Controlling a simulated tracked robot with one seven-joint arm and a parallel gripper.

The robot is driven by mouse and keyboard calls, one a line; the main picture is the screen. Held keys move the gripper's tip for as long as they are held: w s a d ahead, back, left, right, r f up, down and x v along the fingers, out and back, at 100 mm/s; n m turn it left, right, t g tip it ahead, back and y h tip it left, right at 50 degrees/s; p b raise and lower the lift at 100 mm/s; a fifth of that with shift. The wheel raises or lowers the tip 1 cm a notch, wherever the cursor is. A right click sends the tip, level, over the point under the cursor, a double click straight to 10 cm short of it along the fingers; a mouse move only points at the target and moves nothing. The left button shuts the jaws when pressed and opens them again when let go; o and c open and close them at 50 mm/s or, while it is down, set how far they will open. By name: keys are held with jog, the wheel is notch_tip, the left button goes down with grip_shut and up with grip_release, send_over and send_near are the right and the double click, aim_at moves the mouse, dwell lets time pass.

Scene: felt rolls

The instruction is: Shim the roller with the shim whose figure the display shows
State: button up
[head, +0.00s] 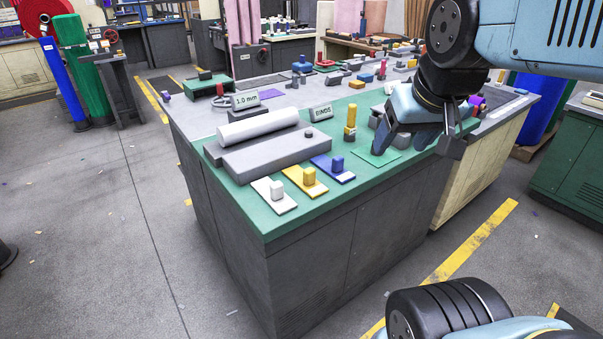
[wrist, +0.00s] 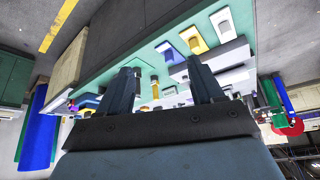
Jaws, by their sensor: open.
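The display (head: 245,100) reads "1.0 mm" on the bench. The white roller (head: 258,126) lies along a grey block (head: 275,156). Three flat shims with upright knobs lie in a row in front of it: white (head: 284,206), yellow (head: 315,189) and blue (head: 344,177). They also show in the wrist view: white (wrist: 222,25), yellow (wrist: 194,39) and blue (wrist: 170,54). I cannot read any figures on them. My gripper (head: 416,146) is open and empty above the bench's right part, right of the shims; its fingers also show in the wrist view (wrist: 160,67).
A flat green square (head: 376,158) lies right of the blue shim. A yellow post (head: 350,122) stands behind it, near a "RINGS" sign (head: 321,111). Small blocks and tools crowd the bench's far part. The green front edge (head: 270,232) is bare.

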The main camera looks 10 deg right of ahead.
jog(key=shift+c, duration=0.3)
jog(key=n+g, duration=0.6)
send_over(310, 169)
notch_tip(310, 169, down, 12)
notch_tip(310, 169, down, 13)
jog(key=shift+s+a+r, duration=0.1)
jog(key=shift+c, duration=0.3)
grip_shut()
jog(key=shift+m, duration=0.3)
